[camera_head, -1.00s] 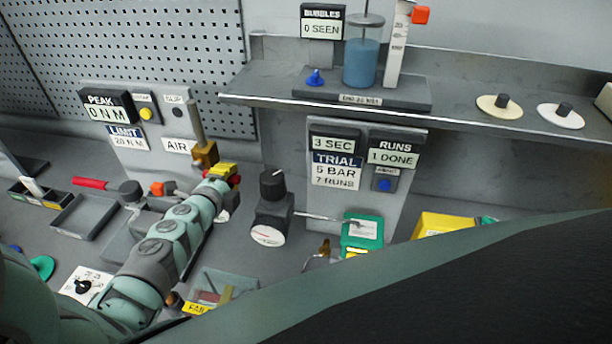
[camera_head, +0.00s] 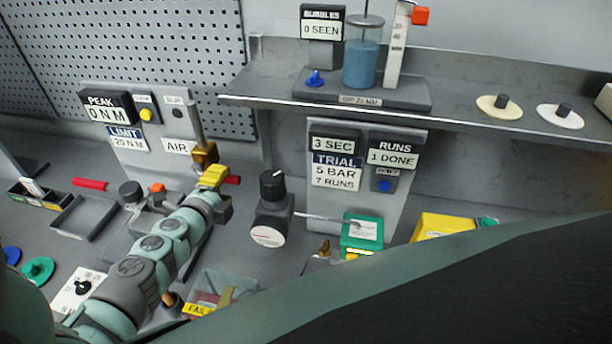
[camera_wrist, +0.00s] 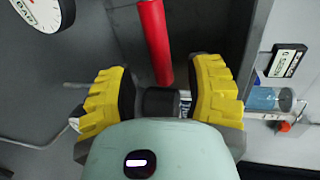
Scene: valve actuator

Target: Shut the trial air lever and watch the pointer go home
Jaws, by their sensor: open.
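The red lever (camera_wrist: 155,40) shows between my gripper's jaws in the wrist view, with a dark round pivot (camera_wrist: 160,101) at its near end. Its red tip (camera_head: 232,180) sticks out to the right of my gripper in the head view. My gripper (camera_head: 213,177) is open below the AIR label (camera_head: 178,147); its yellow fingers stand on both sides of the lever line (camera_wrist: 160,95), and contact cannot be told. A round white gauge (camera_head: 268,236) sits right of my gripper; it is partly cut off in the wrist view (camera_wrist: 42,10). Its pointer reading is unclear.
A brass-coloured fitting (camera_head: 205,154) stands just above my gripper. A black-knobbed regulator (camera_head: 273,190) stands to the right, beside a green box (camera_head: 362,234). The trial panel (camera_head: 337,172) reads 5 BAR; the runs panel (camera_head: 393,158) reads 1 DONE. The bubbles display (camera_head: 322,29) reads 0 SEEN.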

